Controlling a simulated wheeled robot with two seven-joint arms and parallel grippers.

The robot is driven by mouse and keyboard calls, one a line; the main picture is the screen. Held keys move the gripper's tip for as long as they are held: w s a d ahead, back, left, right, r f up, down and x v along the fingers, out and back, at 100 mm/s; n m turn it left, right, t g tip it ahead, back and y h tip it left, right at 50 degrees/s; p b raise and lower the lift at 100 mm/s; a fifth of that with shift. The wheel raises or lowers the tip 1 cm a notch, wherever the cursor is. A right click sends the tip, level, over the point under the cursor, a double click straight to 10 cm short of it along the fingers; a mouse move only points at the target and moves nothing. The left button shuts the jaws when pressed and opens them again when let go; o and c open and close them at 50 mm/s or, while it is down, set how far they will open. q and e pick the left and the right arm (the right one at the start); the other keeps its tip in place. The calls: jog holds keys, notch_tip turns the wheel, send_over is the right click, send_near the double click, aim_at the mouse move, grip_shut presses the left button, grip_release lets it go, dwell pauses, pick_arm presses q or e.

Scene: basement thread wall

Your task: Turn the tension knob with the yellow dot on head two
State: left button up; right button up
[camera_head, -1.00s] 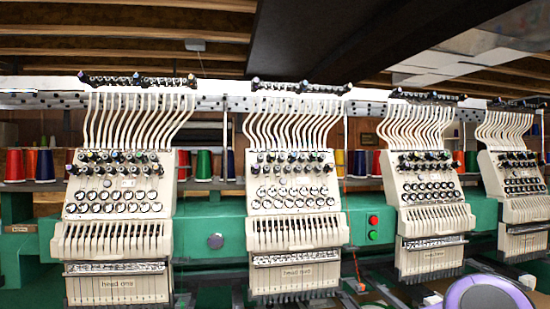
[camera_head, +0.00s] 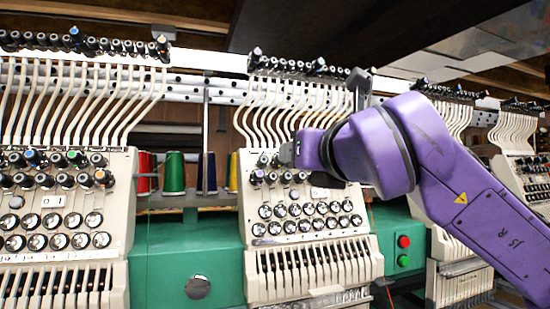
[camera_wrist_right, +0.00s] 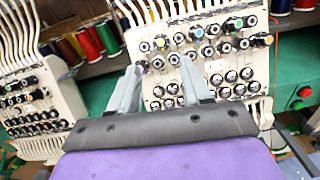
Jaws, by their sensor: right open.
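Head two (camera_head: 312,250) is the cream machine head in the middle of the head view, left of the red and green buttons. My right arm reaches across it, and my right gripper (camera_head: 291,153) is at the left part of its tension knob rows, hiding many knobs. In the wrist view my right gripper (camera_wrist_right: 160,86) is open and empty, its fingers pointing at the left part of head two (camera_wrist_right: 205,70). My left gripper is out of view.
Head one (camera_head: 62,225) stands at left, with thread cones (camera_head: 174,172) in the gap. Red (camera_head: 404,241) and green (camera_head: 403,260) buttons sit right of head two, below my arm. White thread tubes (camera_head: 290,105) hang above the knobs.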

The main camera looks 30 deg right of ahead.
jog(key=p+x, duration=0.3)
jog(key=x, duration=0.6)
jog(key=shift+w+d, duration=0.1)
jog(key=shift+w, duration=0.05)
grip_shut()
